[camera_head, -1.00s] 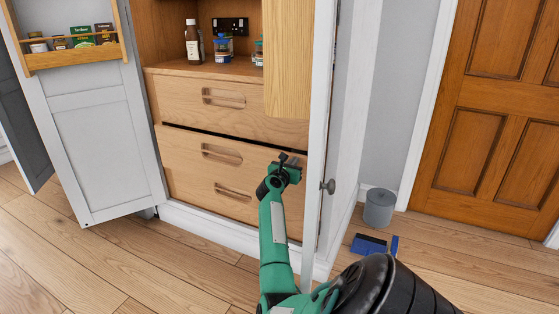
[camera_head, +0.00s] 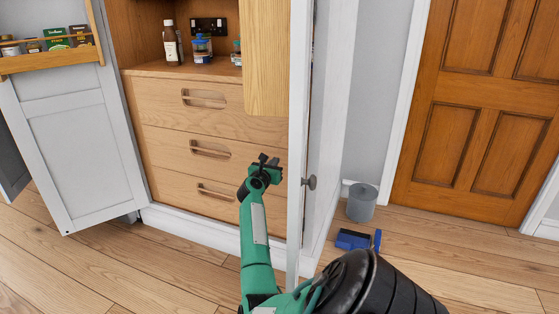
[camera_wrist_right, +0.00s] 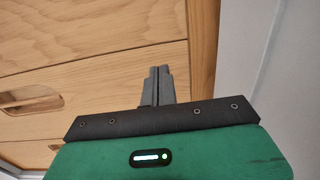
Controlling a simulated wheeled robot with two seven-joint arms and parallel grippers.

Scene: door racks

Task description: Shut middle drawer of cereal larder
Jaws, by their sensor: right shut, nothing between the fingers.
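The cereal larder (camera_head: 215,230) is a wooden unit in a white frame with three stacked drawers. The middle drawer (camera_head: 165,140) sits flush with the top drawer (camera_head: 160,97) and the bottom drawer (camera_head: 170,188), with only thin seams between them. My right gripper (camera_head: 265,162) is shut and empty at the right end of the middle drawer front. In the right wrist view the shut fingers (camera_wrist_right: 161,85) point at the wooden drawer fronts; I cannot tell whether they touch. My left gripper is not in view.
A white door (camera_head: 85,150) with a rack of packets stands open at left. Another open door (camera_head: 298,150) with a round knob stands close right of my right arm. A grey bin (camera_head: 361,203) and blue dustpan (camera_head: 353,240) are on the floor at right.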

